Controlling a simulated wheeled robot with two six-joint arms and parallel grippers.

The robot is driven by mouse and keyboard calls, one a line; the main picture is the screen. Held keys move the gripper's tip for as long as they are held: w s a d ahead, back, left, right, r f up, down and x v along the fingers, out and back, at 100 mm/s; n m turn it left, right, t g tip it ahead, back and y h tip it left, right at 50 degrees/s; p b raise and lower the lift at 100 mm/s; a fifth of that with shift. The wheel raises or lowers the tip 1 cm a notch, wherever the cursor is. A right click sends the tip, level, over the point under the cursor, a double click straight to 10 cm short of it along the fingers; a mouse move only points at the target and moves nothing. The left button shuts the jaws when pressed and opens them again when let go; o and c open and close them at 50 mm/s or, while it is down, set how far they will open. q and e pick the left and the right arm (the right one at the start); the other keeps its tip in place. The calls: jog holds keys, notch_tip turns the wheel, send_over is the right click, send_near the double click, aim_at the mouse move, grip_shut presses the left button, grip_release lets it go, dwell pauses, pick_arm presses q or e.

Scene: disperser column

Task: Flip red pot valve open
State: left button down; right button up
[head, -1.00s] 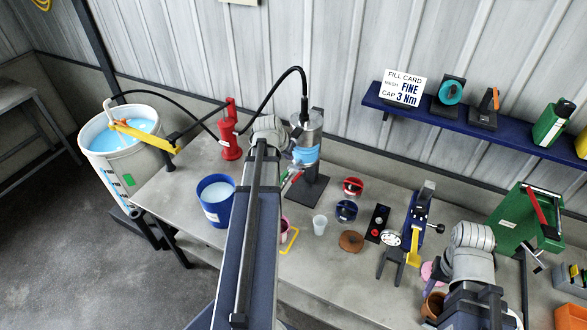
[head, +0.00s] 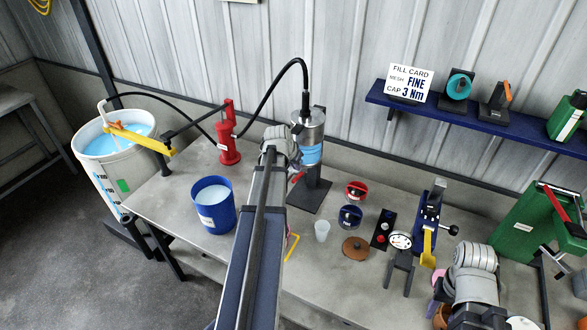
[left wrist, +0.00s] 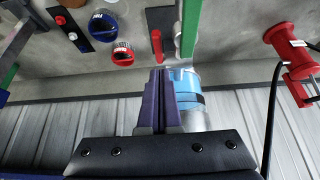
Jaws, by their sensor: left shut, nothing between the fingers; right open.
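The pot is an upright metal cylinder with a blue band (head: 309,152) on a dark stand, in the head view. A red lever (head: 297,177) shows low at its left side. In the left wrist view the red lever (left wrist: 156,47) stands beside a green bar (left wrist: 190,30), above the pot's blue band (left wrist: 186,82). My left gripper (left wrist: 159,72) is shut and empty, its fingertips just short of the red lever and beside the band. Contact cannot be told. In the head view my wrist hides these fingers. My right gripper (head: 447,283) is at the lower right, open, its fingers mostly hidden.
A blue bucket (head: 213,222), a red hand pump (head: 229,145) and a clear cup (head: 322,231) stand on the bench. A black hose (head: 262,100) arches to the pot.

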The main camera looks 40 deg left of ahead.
aim_at(293, 181)
pick_arm(q)
jog(key=shift+s+d+f+b, duration=0.1)
jog(key=shift+s+f+b, duration=0.15)
jog(key=shift+f+b, duration=0.3)
jog(key=shift+s+f+b, duration=0.2)
jog(key=shift+f+b, duration=0.1)
jog(key=shift+f, duration=0.45)
pick_arm(e)
jog(key=shift+f, duration=1.35)
pick_arm(q)
jog(key=shift+f, duration=0.1)
jog(key=shift+s+d+f+b, duration=0.1)
jog(key=shift+s+f+b, duration=0.25)
jog(key=shift+f+b, duration=0.25)
jog(key=shift+s+d+f+b, duration=0.1)
jog(key=shift+s+f+b, duration=0.2)
jog(key=shift+f+b, duration=0.25)
jog(key=shift+s, duration=0.1)
jog(key=shift+r, duration=0.15)
pick_arm(e)
notch_tip(293, 181, down, 2)
jog(key=shift+f, duration=0.1)
pick_arm(q)
jog(key=shift+r+p, duration=0.75)
jog(key=shift+p, duration=0.1)
pick_arm(e)
jog(key=shift+r, duration=0.8)
